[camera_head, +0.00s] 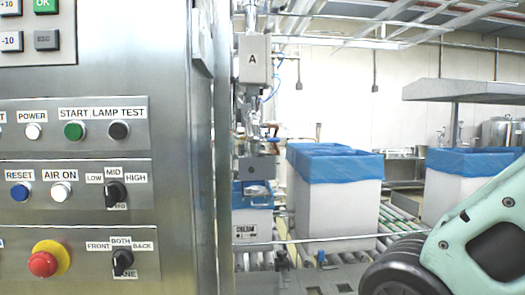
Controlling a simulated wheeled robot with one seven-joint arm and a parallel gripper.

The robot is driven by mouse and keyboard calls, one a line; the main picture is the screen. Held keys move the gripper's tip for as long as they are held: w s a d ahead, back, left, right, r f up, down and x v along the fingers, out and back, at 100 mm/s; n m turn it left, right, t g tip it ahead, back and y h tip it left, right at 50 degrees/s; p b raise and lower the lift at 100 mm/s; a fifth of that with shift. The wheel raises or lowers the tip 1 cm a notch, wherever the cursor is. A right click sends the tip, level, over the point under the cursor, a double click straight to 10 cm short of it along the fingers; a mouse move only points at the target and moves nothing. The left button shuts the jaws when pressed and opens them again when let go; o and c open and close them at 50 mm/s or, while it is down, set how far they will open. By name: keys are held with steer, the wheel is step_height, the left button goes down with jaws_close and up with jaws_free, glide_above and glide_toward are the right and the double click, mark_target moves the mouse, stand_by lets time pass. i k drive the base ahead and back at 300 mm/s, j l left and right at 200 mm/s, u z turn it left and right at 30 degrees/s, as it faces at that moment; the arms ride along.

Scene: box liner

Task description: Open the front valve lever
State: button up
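I cannot make out a front valve lever for certain in the head view. Metal fittings with a thin blue hose (272,92) hang below a grey box marked A (254,60), just past the edge of the steel cabinet; they are too small to tell apart. The control panel holds a black selector knob (123,262) labelled FRONT, BOTH and BACK, which points roughly upright. My mint-green arm (485,235) shows at the lower right, apart from the panel. My gripper is out of view.
The steel cabinet (110,80) fills the left side, with a red emergency button (43,264) at its bottom. White boxes with blue liners (335,205) (455,185) stand by a roller conveyor (400,220). A grey shelf (465,91) juts in at the right.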

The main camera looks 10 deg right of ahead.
mark_target(255, 140)
steer(key=i+l, duration=0.75)
steer(key=k+l+z, duration=0.05)
steer(key=l, duration=0.1)
